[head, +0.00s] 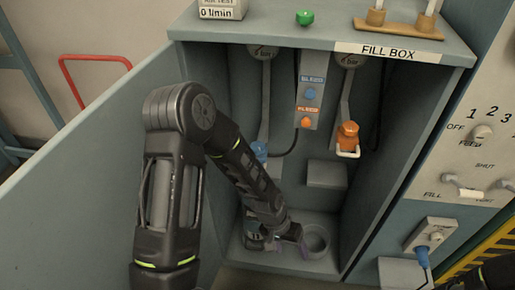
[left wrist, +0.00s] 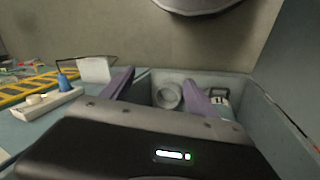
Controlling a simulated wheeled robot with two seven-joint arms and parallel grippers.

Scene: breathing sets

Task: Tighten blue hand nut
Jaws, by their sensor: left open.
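A blue hand nut (head: 259,150) hangs at the lower end of the left grey arm under the left gauge, partly covered by my left arm. My left gripper (head: 277,232) is low in the fill box, well below the blue nut. In the left wrist view its purple fingers (left wrist: 160,92) are spread apart, with nothing seen held between them. A round grey cup (head: 316,242) stands on the box floor beside the gripper; it also shows beyond the fingers in the left wrist view (left wrist: 167,95). The blue nut cannot be made out there. My right gripper is out of view.
An orange fitting (head: 347,136) hangs at the right under the second gauge (head: 349,57). A control panel with a blue and an orange button (head: 307,122) sits between. A grey block (head: 327,173) juts from the back wall. The box walls (head: 400,170) close in both sides.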

